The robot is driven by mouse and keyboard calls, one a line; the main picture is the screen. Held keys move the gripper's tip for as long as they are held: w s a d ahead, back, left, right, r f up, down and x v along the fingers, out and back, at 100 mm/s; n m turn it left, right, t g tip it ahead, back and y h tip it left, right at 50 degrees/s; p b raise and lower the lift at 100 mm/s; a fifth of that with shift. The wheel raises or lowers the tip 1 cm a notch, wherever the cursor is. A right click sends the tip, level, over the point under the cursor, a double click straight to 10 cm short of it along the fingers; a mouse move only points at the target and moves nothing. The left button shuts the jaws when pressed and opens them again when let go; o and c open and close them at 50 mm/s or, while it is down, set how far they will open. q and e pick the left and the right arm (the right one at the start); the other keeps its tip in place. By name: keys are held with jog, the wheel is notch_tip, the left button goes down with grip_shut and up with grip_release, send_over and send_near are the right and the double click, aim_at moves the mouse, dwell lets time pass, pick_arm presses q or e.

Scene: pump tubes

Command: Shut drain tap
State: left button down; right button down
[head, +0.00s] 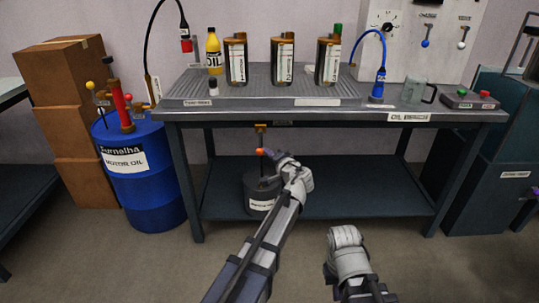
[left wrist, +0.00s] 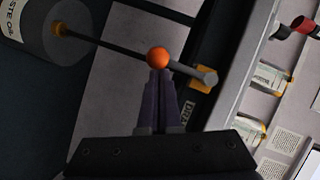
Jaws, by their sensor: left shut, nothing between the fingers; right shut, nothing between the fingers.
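The drain tap (head: 261,129) is a brass fitting under the front edge of the bench. Its ball knob (head: 260,152) is orange. In the left wrist view the orange ball (left wrist: 158,57) sits right at the tips of my left gripper (left wrist: 159,76), with the brass fitting (left wrist: 203,82) to its right. My left gripper (head: 272,155) is shut and empty, at or very near the ball; I cannot tell if it touches. My right gripper (head: 336,271) is low in front of the bench, shut and empty, its fingers hard to make out.
A dark waste oil can (head: 262,190) stands below the tap on the lower shelf (head: 350,190). The bench top (head: 225,104) above holds several oil pumps and bottles. A blue drum (head: 150,190) stands to the left. The floor around my right gripper is clear.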

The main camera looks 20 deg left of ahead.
pick_arm(q)
jog(key=shift+a+f, duration=0.1)
jog(key=shift+s+a+f+m+y+b, duration=0.2)
jog(key=shift+a+f+m+y+b, duration=0.3)
jog(key=shift+b, duration=0.7)
jog(key=shift+s+a+m+t+y+b, duration=0.15)
jog(key=shift+a+m+t+y+b, duration=0.25)
jog(key=shift+m+b, duration=0.5)
jog(key=s+a+r+m+t+y+b, duration=0.1)
jog(key=a+r+m+t+b, duration=0.1)
jog(key=a+m, duration=0.4)
jog(key=shift+s+a+r+m+t, duration=0.15)
jog(key=shift+s+r+m+t, duration=0.2)
jog(key=shift+r+m+t, duration=0.45)
jog(key=shift+r, duration=0.2)
jog(key=shift+a+g, duration=0.2)
jog(key=shift+g, duration=0.1)
